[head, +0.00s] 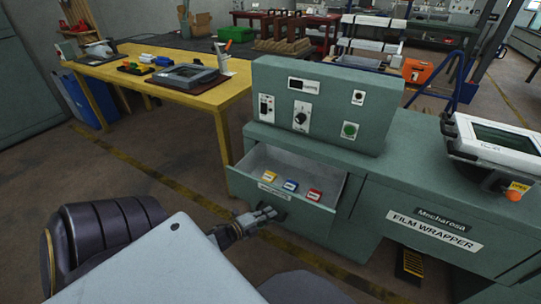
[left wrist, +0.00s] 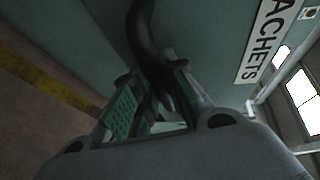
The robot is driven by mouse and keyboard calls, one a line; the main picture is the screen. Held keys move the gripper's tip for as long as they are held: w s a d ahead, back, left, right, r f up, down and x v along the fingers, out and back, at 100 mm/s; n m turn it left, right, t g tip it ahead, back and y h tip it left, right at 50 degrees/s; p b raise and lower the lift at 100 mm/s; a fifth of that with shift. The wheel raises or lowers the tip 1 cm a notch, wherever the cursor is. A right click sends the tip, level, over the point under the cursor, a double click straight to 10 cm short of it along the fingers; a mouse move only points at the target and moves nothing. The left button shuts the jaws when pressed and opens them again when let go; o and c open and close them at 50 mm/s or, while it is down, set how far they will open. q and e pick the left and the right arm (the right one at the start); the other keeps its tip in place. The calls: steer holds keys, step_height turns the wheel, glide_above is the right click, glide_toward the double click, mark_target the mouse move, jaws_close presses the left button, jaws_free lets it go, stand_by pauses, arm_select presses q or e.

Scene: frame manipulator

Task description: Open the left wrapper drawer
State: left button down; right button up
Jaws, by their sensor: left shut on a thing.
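The left wrapper drawer (head: 245,188) is in the green film wrapper cabinet in the head view and stands pulled out. Inside it lie a yellow-labelled, a blue-labelled and a red-labelled item. My left gripper (head: 264,216) is at the drawer's front, below its label. In the left wrist view, the fingers (left wrist: 153,112) are closed around the dark curved drawer handle (left wrist: 142,32), beside a white label (left wrist: 268,35) on the green front. The fingers hide part of the handle. My right gripper is not in view.
A control panel (head: 322,105) stands on the cabinet above the drawer. A white screen unit (head: 490,140) sits at the right. A yellow table (head: 195,95) with trays is at the back left. Floor left of the drawer is clear.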

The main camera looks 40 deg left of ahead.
arm_select(q)
steer(key=shift+s, duration=0.15)
steer(key=c, duration=1.5)
jaws_free()
steer(key=shift+o, duration=0.2)
steer(key=shift+s, duration=0.1)
steer(key=v, duration=1.1)
steer(key=shift+s, duration=0.35)
steer(key=shift+r, duration=0.1)
steer(key=shift+w, duration=0.1)
